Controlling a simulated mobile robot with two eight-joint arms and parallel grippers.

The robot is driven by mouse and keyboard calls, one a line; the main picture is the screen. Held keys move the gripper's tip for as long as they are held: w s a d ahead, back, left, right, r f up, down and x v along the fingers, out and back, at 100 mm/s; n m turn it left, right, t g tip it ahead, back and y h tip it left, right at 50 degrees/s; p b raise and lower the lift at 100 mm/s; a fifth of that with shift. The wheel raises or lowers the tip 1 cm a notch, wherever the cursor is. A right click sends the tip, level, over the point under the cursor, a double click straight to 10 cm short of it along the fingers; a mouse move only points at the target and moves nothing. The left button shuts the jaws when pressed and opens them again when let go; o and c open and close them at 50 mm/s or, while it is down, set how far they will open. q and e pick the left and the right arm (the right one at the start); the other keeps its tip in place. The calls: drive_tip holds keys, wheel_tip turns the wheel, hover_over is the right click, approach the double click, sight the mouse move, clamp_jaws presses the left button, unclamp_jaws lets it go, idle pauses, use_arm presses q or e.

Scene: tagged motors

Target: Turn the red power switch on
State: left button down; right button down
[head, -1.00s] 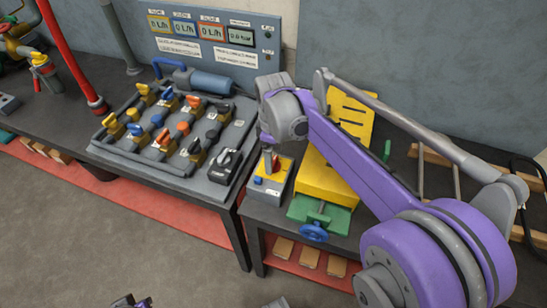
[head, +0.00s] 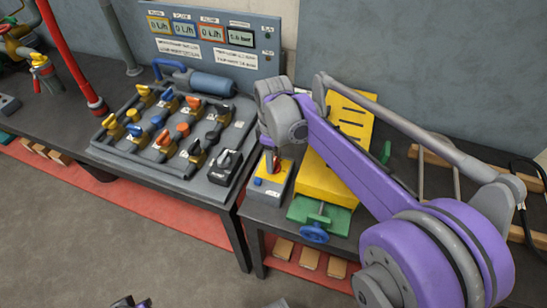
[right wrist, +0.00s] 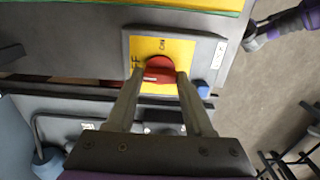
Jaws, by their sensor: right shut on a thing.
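The red power switch (right wrist: 160,68) is a rotary knob on a yellow plate (right wrist: 182,52) of a grey box. In the right wrist view, "ON" is printed above the knob and a partly covered label ending in "F" is to its left. The knob's bar lies roughly sideways in this view. My right gripper (right wrist: 160,78) is shut on the knob, one finger on each side. In the head view the yellow-topped switch box (head: 267,182) sits under my right wrist, which hides much of the knob. A grey and purple part at the head view's bottom edge may be my left arm.
A blue button (right wrist: 230,106) is beside the yellow plate. A yellow slotted plate (head: 325,180) and green vise with blue handwheel (head: 314,233) stand close on the right. A valve panel (head: 170,130) with several coloured levers is on the left, below a display board (head: 210,45).

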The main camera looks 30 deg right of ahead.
drive_tip(key=m+p, duration=0.1)
drive_tip(key=m, duration=0.3)
drive_tip(key=shift+r, duration=0.1)
drive_tip(key=m, duration=0.4)
drive_tip(key=shift+m, duration=0.3)
drive_tip(key=m+p, duration=0.1)
drive_tip(key=m, duration=0.8)
drive_tip(key=shift+m, duration=0.3)
drive_tip(key=shift+c, duration=1.4)
unclamp_jaws()
